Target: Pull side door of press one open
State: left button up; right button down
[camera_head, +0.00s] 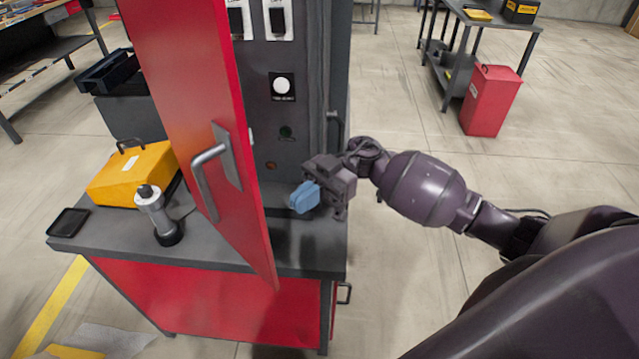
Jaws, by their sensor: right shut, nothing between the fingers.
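A dark press cabinet (300,110) stands on a grey-topped red bench. A red door (195,75) with a grey bar handle (212,178) stands swung out at its front left. A dark handle (337,128) is on the cabinet's right edge. No label shows which is press one or its side door. My right gripper (304,197) has blue fingertips and is shut and empty. In the picture it sits right of the red door, over the bench top and below the dark handle, apart from the bar handle. My left gripper is not in view.
A yellow case (132,174), a grey cylindrical tool (155,212) and a black tray (68,222) are on the bench left of the door. A red bin (491,100) stands by a far table.

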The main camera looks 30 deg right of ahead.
jog(key=x, duration=0.6)
jog(key=shift+a+p, duration=0.25)
jog(key=shift+p, duration=0.15)
jog(key=shift+s+a, duration=0.1)
jog(key=shift+a, duration=0.05)
